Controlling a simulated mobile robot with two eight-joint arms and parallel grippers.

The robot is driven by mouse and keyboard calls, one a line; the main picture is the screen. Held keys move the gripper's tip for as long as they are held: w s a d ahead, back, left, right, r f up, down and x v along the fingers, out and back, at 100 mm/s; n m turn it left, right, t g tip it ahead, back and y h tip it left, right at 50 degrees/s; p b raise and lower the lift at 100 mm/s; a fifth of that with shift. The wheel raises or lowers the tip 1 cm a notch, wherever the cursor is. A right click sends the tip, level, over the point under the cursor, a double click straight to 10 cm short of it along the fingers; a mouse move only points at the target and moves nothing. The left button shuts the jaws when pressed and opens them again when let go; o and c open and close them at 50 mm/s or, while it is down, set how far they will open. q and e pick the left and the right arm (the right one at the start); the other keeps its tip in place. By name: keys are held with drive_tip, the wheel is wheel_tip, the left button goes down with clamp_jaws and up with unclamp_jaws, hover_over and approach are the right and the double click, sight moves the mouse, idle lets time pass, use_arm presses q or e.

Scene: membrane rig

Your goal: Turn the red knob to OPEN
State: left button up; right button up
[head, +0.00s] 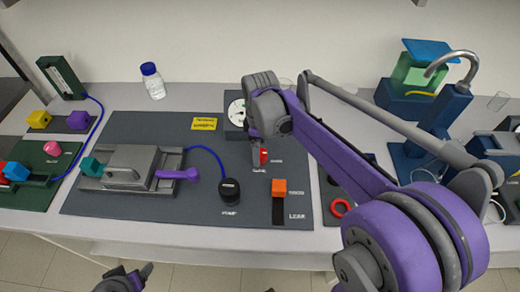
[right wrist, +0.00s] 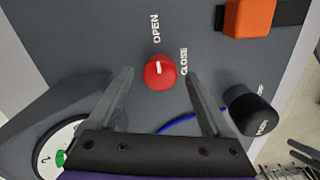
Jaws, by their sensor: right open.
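The red knob (head: 264,156) stands on the dark rig board, partly hidden by my right gripper (head: 254,150) in the head view. In the right wrist view, the knob (right wrist: 160,73) shows whole, with a short white mark running roughly up and down the picture. The OPEN label (right wrist: 155,28) is above it and the CLOSE label (right wrist: 184,62) to its right. My right gripper (right wrist: 160,75) is open, its fingers on either side of the knob with gaps visible; I cannot tell its height. My left gripper (head: 128,276) shows partly at the bottom edge; its opening is unclear.
A black knob (head: 229,191) and an orange block (head: 279,187) on a slot are nearby. A white dial (right wrist: 58,148) stands close to my right gripper. A metal clamp plate (head: 130,167) with a purple handle lies left. The board's front is mostly clear.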

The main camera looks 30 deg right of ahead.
wheel_tip(320, 180, up, 10)
drive_tip(key=shift+p, duration=0.3)
drive_tip(key=shift+f, duration=0.1)
idle(0.4)
